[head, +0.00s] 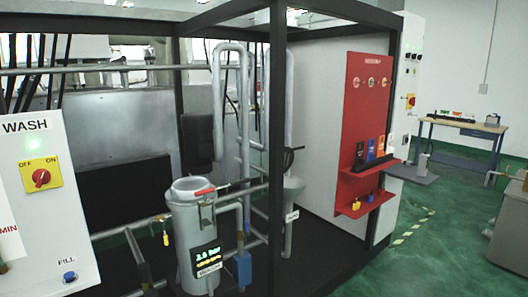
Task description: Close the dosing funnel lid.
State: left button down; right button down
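A grey funnel (292,186) stands on a pipe inside the black-framed machine, right of the grey pressure vessel. A small white label (292,216) sits on its front; its text is too small to read. A dark lid-like part (289,159) stands raised above the funnel's rim, tilted up and apart from most of the rim. I cannot make out its hinge. Neither of my grippers shows in the head view.
The grey vessel (188,235) with a red-handled lever (203,191) stands before the funnel. A black frame post (277,130) rises just left of it. A red panel (365,120) with shelves is at the right. Green floor (440,235) is open beyond.

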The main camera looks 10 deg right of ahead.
aim_at(289, 152)
jog(key=i+l+u, duration=0.2)
jog(key=i+l, duration=0.2)
jog(key=i+l+u, duration=0.2)
jog(key=i+l, duration=0.15)
jog(key=l, duration=0.15)
jog(key=i+l+u, duration=0.2)
jog(key=i+l, duration=0.15)
jog(key=l, duration=0.15)
